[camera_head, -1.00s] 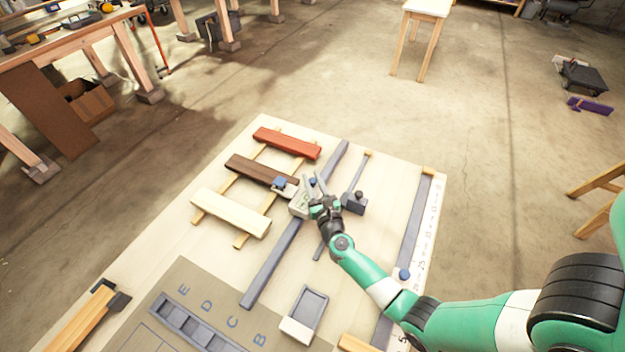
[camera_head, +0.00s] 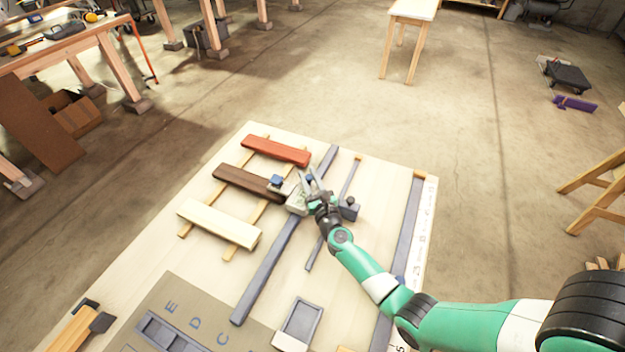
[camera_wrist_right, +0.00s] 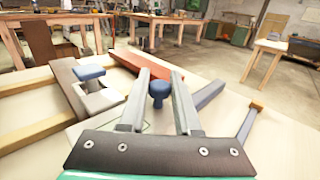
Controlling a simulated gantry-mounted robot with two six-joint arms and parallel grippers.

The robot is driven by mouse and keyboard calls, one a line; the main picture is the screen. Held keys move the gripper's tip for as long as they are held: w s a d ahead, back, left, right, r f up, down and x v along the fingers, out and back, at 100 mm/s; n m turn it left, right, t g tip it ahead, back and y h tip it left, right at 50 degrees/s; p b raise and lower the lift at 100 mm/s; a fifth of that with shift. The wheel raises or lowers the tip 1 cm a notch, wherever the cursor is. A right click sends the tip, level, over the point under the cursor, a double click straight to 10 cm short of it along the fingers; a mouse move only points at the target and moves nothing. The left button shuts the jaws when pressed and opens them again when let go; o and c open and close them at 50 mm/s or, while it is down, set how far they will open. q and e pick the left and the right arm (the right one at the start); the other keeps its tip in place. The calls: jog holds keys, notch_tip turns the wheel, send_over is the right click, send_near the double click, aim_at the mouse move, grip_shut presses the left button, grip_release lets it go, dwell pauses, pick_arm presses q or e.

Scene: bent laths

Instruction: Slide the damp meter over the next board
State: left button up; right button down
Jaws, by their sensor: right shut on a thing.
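The damp meter is a pale block (camera_head: 296,203) on the long grey rail (camera_head: 262,272), with a blue-topped head (camera_head: 276,181) reaching left to the right end of the dark brown board (camera_head: 245,182). In the right wrist view the blue head (camera_wrist_right: 88,72) stands at that dark board (camera_wrist_right: 68,85). My right gripper (camera_head: 309,180) is shut on the meter's blue knob (camera_wrist_right: 158,91), one finger on each side. The red board (camera_head: 275,150) lies beyond, the cream board (camera_head: 218,222) nearer. My left gripper is not in view.
The boards lie across two thin wooden strips on a pale table (camera_head: 150,262). A second grey rail (camera_head: 405,235) runs along the right. A grey tray (camera_head: 300,322) sits at the front.

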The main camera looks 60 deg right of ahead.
jog(key=c, duration=0.6)
grip_release()
jog(key=shift+s+a, duration=0.35)
jog(key=shift+a, duration=0.05)
jog(key=p+v, duration=0.2)
jog(key=v, duration=0.8)
jog(key=shift+s+a, duration=0.2)
jog(key=shift+s, duration=0.1)
jog(key=shift+w, duration=0.1)
